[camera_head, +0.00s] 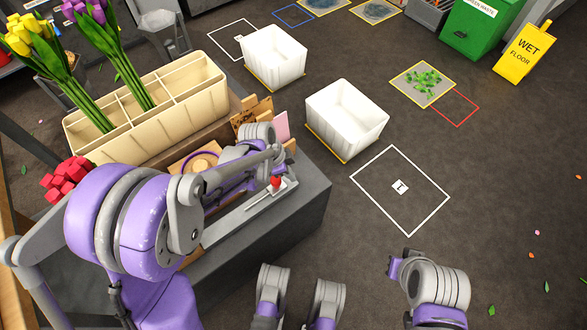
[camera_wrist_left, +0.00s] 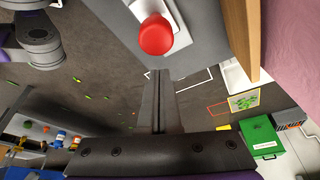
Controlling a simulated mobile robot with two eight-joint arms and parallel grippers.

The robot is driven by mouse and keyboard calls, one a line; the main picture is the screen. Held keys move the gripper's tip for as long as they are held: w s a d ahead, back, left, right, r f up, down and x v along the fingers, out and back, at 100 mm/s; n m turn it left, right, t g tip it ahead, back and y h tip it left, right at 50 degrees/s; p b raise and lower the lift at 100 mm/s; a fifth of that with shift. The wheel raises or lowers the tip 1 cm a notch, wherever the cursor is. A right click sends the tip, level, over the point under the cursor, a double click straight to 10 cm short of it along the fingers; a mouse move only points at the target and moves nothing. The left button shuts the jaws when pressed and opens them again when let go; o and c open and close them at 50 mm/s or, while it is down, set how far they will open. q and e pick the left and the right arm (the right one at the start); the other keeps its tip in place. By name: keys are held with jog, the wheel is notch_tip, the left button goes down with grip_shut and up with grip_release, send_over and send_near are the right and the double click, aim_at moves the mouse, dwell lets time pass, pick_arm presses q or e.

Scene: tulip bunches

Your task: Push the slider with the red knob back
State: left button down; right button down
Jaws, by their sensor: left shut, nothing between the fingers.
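The red knob (camera_head: 276,182) sits on a slider with a pale plate (camera_head: 288,189) at the right end of a narrow slot (camera_head: 257,202) on the grey bench top. In the left wrist view the knob (camera_wrist_left: 155,36) is large and round, just beyond my fingertips, with part of the pale plate (camera_wrist_left: 172,10) behind it. My left gripper (camera_wrist_left: 160,74) is shut and empty, its fingers together. A small gap shows between fingertips and knob in that view; I cannot tell whether they touch. In the head view my left arm partly covers the bench near the knob.
A cream divided box (camera_head: 150,110) with tulips stands on the bench behind my left arm. Wooden pieces (camera_head: 250,115) and a pink block (camera_head: 281,126) lie near the knob. White crates (camera_head: 345,118) stand on the floor beyond. The floor right of the bench is mostly clear.

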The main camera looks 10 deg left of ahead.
pick_arm(q)
jog(key=shift+s+a, duration=0.25)
jog(key=shift+a, duration=0.25)
jog(key=shift+s+a, duration=0.2)
jog(key=shift+a, duration=0.25)
pick_arm(e)
jog(key=shift+f, duration=0.2)
